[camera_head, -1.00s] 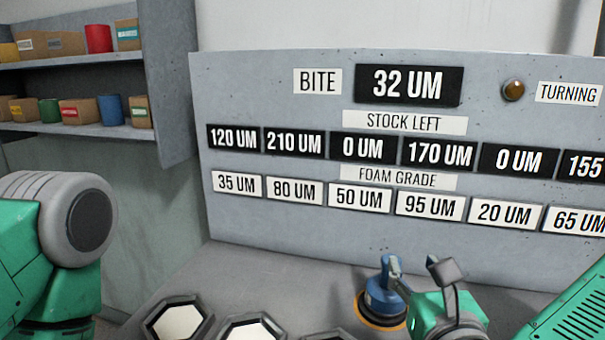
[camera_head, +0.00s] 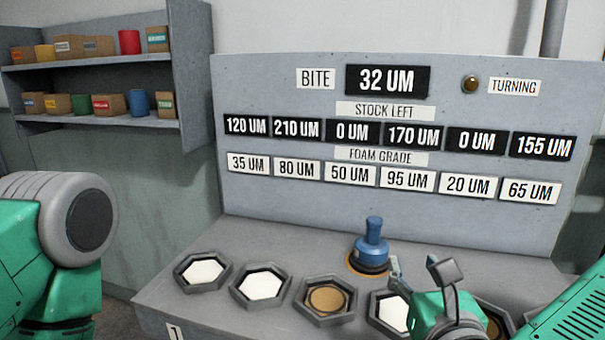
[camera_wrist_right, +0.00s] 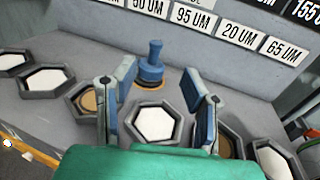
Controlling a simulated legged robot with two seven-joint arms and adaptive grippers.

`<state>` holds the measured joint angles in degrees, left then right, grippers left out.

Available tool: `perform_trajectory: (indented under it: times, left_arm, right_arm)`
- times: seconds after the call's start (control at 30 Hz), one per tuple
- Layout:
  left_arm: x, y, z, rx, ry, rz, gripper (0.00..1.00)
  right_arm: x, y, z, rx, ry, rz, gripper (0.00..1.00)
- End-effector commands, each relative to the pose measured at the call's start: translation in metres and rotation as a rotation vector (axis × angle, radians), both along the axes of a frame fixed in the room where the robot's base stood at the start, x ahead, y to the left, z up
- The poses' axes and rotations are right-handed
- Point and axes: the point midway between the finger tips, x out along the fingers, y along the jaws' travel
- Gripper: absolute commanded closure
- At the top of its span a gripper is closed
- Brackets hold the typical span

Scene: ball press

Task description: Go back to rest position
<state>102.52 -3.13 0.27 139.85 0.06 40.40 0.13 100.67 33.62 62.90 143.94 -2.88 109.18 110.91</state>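My right gripper (camera_head: 420,275) is at the lower right of the head view, in front of the bench. In the right wrist view its two blue-padded fingers (camera_wrist_right: 160,82) stand apart with nothing between them. A blue knobbed tool (camera_head: 371,245) stands upright in an orange-brown ring on the bench, beyond the gripper and clear of it. The tool also shows past the fingers in the right wrist view (camera_wrist_right: 151,66). My left arm comes in at the left edge of the head view; its gripper is out of frame.
A row of hexagonal trays lines the bench (camera_head: 290,240); some hold white pads (camera_head: 262,285), others show brown (camera_head: 327,299). Behind stands a grey panel (camera_head: 390,218) reading BITE 32 UM, with an amber lamp (camera_head: 470,84) by TURNING. A shelf (camera_head: 95,123) holds boxes and cans.

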Motion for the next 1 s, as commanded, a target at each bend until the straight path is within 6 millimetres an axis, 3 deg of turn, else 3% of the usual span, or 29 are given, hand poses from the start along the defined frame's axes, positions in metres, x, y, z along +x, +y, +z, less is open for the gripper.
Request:
perform_trajectory:
  times: [0.37, 0.57, 0.67, 0.77, 0.83, 0.9, 1.0]
  left_arm:
    - [0.001, 0.0, 0.0, 0.0, -0.001, 0.0, 1.0]
    - [0.0, 0.0, 0.0, 0.0, 0.0, 0.0, 1.0]
    - [0.0, 0.0, 0.0, 0.0, 0.0, 0.0, 1.0]
    - [0.0, 0.0, 0.0, 0.0, 0.0, 0.0, 1.0]
    - [0.0, 0.0, 0.0, 0.0, 0.0, 0.0, 1.0]
    - [0.0, 0.0, 0.0, 0.0, 0.0, 0.0, 1.0]
    - [0.0, 0.0, 0.0, 0.0, 0.0, 0.0, 1.0]
  right_arm:
    - [-0.019, 0.036, -0.072, -0.403, 0.135, 0.225, 0.6]
    - [-0.047, 0.053, -0.136, -0.742, 0.219, 0.441, 0.6]
    - [-0.069, 0.056, -0.179, -0.968, 0.26, 0.603, 0.6]
    - [-0.105, 0.05, -0.233, -1.258, 0.295, 0.839, 0.6]
    - [-0.137, 0.035, -0.273, -1.48, 0.303, 1.047, 0.6]
    - [-0.167, 0.013, -0.305, -1.673, 0.292, 1.255, 0.6]
    - [-0.204, -0.023, -0.337, -1.879, 0.256, 1.537, 0.6]
